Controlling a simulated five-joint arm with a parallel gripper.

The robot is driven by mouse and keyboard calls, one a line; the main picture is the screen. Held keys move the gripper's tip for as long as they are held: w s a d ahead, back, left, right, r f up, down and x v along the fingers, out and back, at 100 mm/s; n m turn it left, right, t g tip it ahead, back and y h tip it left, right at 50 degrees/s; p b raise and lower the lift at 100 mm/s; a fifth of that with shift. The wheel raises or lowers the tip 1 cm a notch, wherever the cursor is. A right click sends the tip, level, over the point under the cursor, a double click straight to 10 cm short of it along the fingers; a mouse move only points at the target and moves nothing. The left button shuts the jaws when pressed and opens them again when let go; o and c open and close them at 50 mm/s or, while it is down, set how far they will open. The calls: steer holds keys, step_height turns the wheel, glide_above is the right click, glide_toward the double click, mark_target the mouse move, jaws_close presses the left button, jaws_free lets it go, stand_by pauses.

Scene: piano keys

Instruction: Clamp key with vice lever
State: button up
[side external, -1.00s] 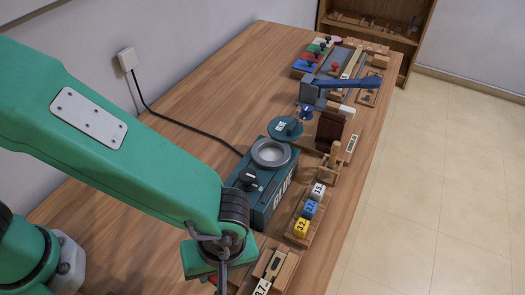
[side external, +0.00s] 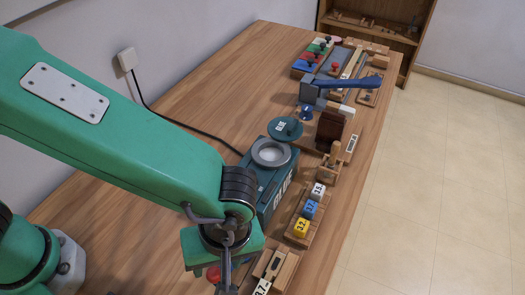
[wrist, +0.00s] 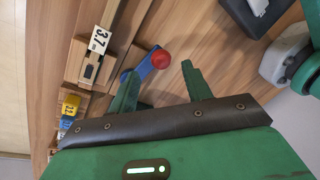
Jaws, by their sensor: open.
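A blue lever with a red round knob (wrist: 160,59) shows in the wrist view, beside a wooden block with a slot and a "3.7" label (wrist: 99,39). My gripper (wrist: 160,71) is open and empty. Its two green fingers stand apart, with the red knob between and just beyond their tips in the picture; I cannot tell the height gap. In the side view the red knob (side external: 213,273) is partly hidden by my gripper. The "3.7" block (side external: 272,267) is to its right. I cannot make out a key clearly in the lever's vice.
A glue box with a round opening (side external: 270,153) stands just beyond my wrist. A rack of numbered cubes (side external: 305,215) is to its right. A larger blue-handled device (side external: 345,82) stands farther back.

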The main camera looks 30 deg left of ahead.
mark_target(213, 271)
steer(key=shift+w+d+r, duration=0.1)
steer(key=shift+d+r, duration=0.05)
steer(key=shift+r, duration=0.8)
steer(key=shift+w+d+r, duration=0.1)
steer(key=shift+d+r, duration=0.05)
steer(key=shift+r, duration=0.75)
steer(key=a+m+h, duration=0.1)
steer(key=m+t, duration=0.1)
steer(key=m, duration=0.1)
steer(key=shift+s+a+h, duration=0.25)
steer(key=shift+a+h, duration=0.15)
steer(key=a+m+h, duration=0.1)
steer(key=m, duration=0.1)
steer(key=a+m+t+h, duration=0.1)
steer(key=m, duration=0.1)
steer(key=shift+s, duration=0.35)
steer(key=shift+f, duration=0.2)
steer(key=shift+w+d+f, duration=0.1)
steer(key=shift+d+f, duration=0.15)
steer(key=shift+f, duration=1)
steer(key=shift+d+f, duration=0.25)
steer(key=shift+f, duration=0.95)
steer(key=shift+w+d+f, duration=0.1)
steer(key=shift+d+f, duration=0.15)
steer(key=shift+f, duration=1)
jaws_close()
